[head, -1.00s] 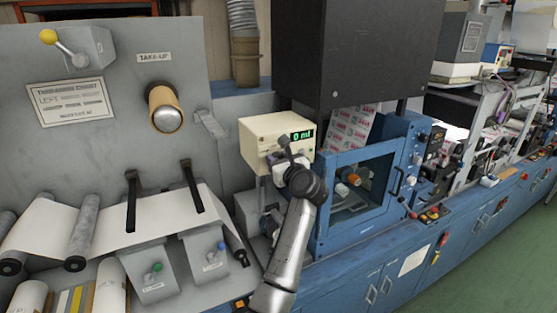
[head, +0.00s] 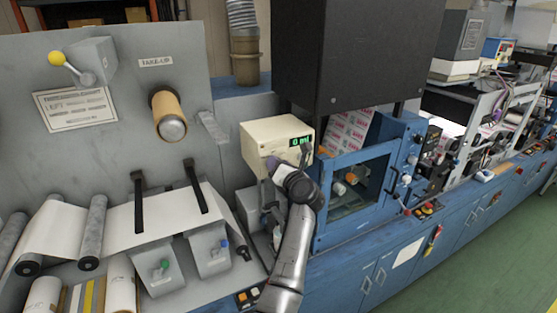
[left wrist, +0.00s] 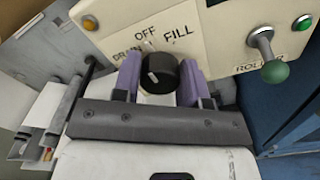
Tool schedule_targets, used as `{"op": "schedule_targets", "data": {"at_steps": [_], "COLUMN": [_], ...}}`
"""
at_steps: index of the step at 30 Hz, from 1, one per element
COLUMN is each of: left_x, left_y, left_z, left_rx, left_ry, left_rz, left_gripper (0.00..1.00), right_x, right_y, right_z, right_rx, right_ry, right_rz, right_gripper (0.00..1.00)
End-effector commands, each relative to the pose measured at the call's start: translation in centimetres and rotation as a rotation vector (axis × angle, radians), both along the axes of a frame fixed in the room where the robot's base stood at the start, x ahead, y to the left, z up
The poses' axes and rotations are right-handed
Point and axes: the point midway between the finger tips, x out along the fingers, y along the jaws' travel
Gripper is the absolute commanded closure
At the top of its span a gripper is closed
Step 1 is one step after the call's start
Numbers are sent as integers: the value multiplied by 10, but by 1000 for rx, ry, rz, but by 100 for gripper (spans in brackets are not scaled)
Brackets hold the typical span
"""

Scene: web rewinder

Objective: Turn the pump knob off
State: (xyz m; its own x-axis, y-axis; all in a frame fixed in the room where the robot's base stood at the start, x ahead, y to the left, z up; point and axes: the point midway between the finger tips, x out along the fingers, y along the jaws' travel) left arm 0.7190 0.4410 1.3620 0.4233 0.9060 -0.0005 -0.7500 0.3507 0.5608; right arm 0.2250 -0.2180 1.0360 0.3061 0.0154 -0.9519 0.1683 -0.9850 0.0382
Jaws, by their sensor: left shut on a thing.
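The cream pump box (head: 262,143) stands left of the blue cabinet in the head view. In the left wrist view the black pump knob (left wrist: 160,72) sits on the panel below the labels DRAIN, OFF and FILL. Its white mark leans up and left; I cannot tell exactly which label it meets. My left gripper (left wrist: 160,82) is shut on the knob, one purple finger at each side. In the head view my left gripper (head: 286,166) is at the box's front and hides the knob. My right gripper is not in view.
A green-tipped ROLLER lever (left wrist: 274,70) sticks out right of the knob. An orange lamp (left wrist: 89,22) is at the panel's left. The blue cabinet with a window (head: 350,185) stands close on the right. The take-up core (head: 169,118) is on the left.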

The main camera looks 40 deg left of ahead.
Motion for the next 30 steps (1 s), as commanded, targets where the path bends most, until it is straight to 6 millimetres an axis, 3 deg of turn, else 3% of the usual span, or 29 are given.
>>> {"op": "schedule_targets", "data": {"at_steps": [6, 22, 23, 30], "left_x": [0, 0, 0, 0], "left_y": [0, 0, 0, 0], "left_z": [1, 0, 0, 0], "left_rx": [25, 34, 34, 34], "left_ry": [55, 71, 71, 70], "left_rz": [-1, -1, -1, -1], "left_gripper": [84, 84, 58, 35], "right_x": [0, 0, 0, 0], "right_y": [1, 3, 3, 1], "right_z": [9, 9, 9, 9], "right_rx": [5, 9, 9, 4], "right_ry": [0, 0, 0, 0], "right_rz": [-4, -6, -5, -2], "right_gripper": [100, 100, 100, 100]}}
